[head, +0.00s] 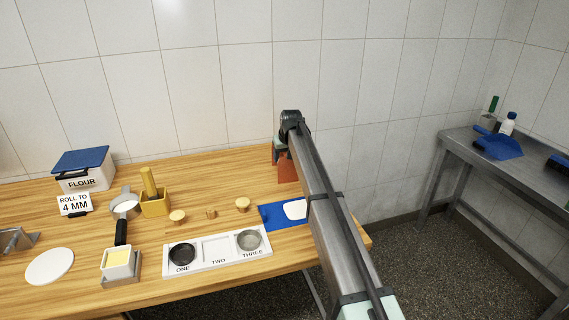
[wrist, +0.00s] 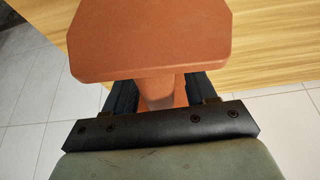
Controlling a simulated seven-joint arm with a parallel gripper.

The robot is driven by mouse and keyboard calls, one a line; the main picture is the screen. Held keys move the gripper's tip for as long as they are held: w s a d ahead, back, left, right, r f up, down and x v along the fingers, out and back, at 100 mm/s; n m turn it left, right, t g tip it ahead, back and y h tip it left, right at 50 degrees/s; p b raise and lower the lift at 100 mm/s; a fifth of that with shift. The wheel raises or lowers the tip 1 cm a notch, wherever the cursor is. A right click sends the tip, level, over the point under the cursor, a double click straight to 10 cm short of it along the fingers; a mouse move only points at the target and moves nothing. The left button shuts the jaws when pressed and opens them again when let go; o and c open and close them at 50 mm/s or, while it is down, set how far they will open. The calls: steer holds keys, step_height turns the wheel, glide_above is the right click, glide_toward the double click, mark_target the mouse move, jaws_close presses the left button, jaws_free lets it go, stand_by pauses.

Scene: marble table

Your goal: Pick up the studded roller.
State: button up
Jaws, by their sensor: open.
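I cannot make out a studded roller for certain in either view. A reddish-brown piece (head: 287,168) stands at the right end of the wooden table, partly hidden by my arm. In the wrist view it shows as a broad flat plate (wrist: 150,38) with cut corners and a narrower stem (wrist: 163,92) under it. My gripper (wrist: 160,95) is open, its dark fingers on either side of the stem. The plate hides the fingertips, and I cannot tell whether they touch the stem. In the head view, my arm hides most of the gripper.
A blue mat with a white scraper-like piece (head: 295,209) lies left of my arm. A white labelled tray (head: 215,268), wooden knobs (head: 242,204), a yellow box (head: 154,205) and a flour bin (head: 86,178) stand further left. A grey metal item (head: 16,241) is cut by the left edge.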

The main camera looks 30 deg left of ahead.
steer(key=shift+c, duration=0.3)
jaws_close()
stand_by(0.3)
step_height(320, 180, up, 10)
steer(key=shift+r, duration=0.25)
stand_by(0.3)
